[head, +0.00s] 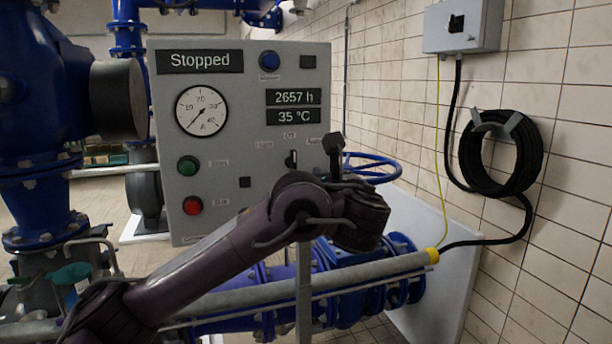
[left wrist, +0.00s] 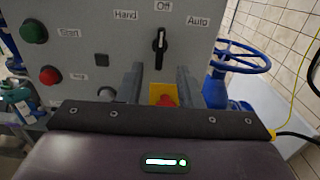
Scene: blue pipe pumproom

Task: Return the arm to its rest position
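My left arm reaches in from the lower left in the head view. Its gripper (head: 334,150) is in front of the lower right of the grey control panel (head: 245,130). In the left wrist view, the two fingers of the left gripper (left wrist: 159,78) stand apart with nothing held between them. Just beyond them is a black selector switch (left wrist: 160,45) with Hand, Off and Auto labels, its handle upright toward Off. The switch also shows in the head view (head: 291,159), left of the gripper. A red button on a yellow plate (left wrist: 164,97) shows between the fingers. My right gripper is not visible.
The panel display reads Stopped. It carries a gauge (head: 202,110), a green button (head: 188,166) and a red button (head: 193,205). A blue handwheel (head: 372,168) is right of the gripper. A grey pipe (head: 385,266) crosses below. A coiled black hose (head: 532,155) hangs on the tiled wall.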

